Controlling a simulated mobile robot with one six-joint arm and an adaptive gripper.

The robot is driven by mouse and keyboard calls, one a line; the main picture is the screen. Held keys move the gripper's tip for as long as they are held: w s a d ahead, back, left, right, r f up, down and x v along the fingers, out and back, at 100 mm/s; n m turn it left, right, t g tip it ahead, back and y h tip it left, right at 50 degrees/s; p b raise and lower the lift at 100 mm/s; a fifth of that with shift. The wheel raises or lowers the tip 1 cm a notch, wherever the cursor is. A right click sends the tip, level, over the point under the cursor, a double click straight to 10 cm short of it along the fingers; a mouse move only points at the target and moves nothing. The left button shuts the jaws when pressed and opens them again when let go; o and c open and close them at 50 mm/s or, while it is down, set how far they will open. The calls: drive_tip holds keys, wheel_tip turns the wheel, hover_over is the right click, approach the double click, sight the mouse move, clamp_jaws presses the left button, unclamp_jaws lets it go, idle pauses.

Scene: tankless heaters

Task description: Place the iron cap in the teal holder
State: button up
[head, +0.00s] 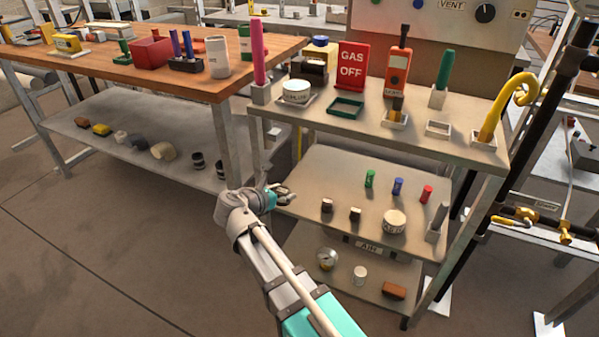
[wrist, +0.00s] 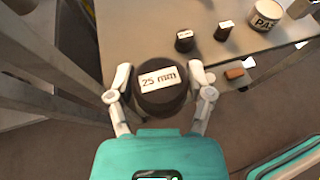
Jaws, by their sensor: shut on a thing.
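My gripper (wrist: 160,82) is shut on a dark round cap labelled "25 mm" (wrist: 160,99), which I take to be the iron cap. In the head view my gripper (head: 279,193) is at the left side of the cart, near its middle shelf, and the cap is hard to make out. The teal holder (head: 345,108) is a dark green-teal square frame on the cart's top, in front of the red GAS OFF sign. It looks empty and is well above and to the right of my gripper.
The cart top (head: 386,138) also carries a white round tub (head: 296,91), an orange meter (head: 398,72), a white square holder (head: 438,129) and a yellow hook (head: 508,100). Small blocks stand on the middle shelf (head: 300,190). A wooden bench (head: 110,72) is at left.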

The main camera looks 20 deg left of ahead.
drive_tip(key=shift+r+p, duration=0.9)
drive_tip(key=shift+r, duration=0.15)
drive_tip(key=shift+a, duration=0.1)
